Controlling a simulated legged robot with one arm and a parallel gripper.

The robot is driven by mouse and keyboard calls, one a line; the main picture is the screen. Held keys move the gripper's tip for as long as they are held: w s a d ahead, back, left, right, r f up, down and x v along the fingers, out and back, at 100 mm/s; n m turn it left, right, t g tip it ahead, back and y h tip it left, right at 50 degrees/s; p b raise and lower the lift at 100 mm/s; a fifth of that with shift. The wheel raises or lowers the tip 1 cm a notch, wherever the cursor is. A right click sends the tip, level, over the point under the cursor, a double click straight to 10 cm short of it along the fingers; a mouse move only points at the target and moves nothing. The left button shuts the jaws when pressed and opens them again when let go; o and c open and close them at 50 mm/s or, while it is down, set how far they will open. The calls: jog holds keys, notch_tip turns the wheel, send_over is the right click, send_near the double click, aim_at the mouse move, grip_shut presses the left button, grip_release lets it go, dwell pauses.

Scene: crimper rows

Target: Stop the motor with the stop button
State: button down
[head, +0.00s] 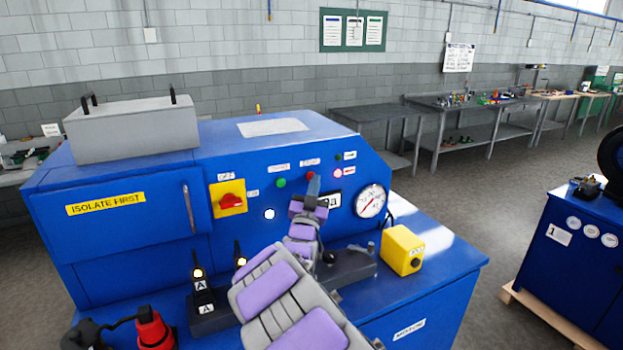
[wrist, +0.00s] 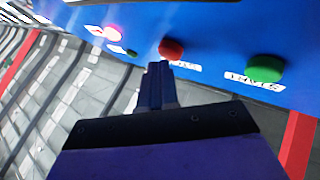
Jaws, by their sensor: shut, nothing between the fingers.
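The red stop button (head: 310,175) sits on the upper front panel of the blue machine (head: 120,235), right of the green button (head: 281,183). In the wrist view the red button (wrist: 171,48) and the green button (wrist: 265,68) are close and large, each with a white label. My gripper (head: 314,181) is shut and empty. Its fingertips (wrist: 158,66) are just below the red button and very close to it; I cannot tell whether they touch it. The red button's label is partly hidden by the fingers.
A yellow rotary switch with a red handle (head: 231,200) is left of my gripper, and a round gauge (head: 370,201) is right. A yellow box (head: 402,249) and black joysticks (head: 198,275) stand on the lower ledge. A pink lamp (head: 338,173) is beside the red button.

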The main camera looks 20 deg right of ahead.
jog(key=shift+w, duration=0.4)
jog(key=shift+s, duration=0.2)
dwell(0.5)
jog(key=shift+s+b, duration=0.4)
jog(key=shift+s, duration=0.35)
jog(key=s+b, duration=0.2)
jog(key=s, duration=0.3)
jog(key=shift+d, duration=0.1)
dwell(0.7)
